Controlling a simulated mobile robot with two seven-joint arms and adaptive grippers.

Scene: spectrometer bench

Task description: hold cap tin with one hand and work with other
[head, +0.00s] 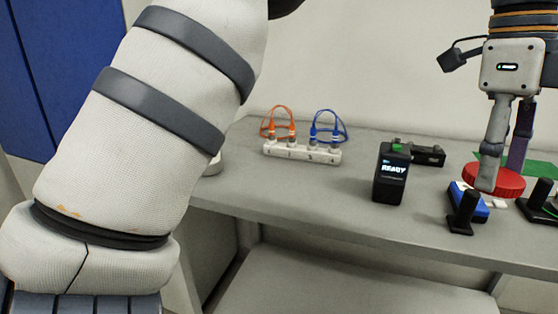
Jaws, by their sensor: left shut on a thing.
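A round red tin (508,182), which I take to be the cap tin, is at the right of the bench. My left gripper (502,176) reaches down over it from above and is shut on it. One finger is in front of the tin and the other is behind, its tip hidden. A blue block (469,200) with a white end lies against the tin's near left side. I cannot tell whether the tin touches the bench. My right gripper is not in view.
A black device (391,172) reading READY stands left of the tin. A white strip (302,152) with orange and blue cables is farther left. A green mat (488,166) lies behind the tin. The bench's middle (340,185) is clear.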

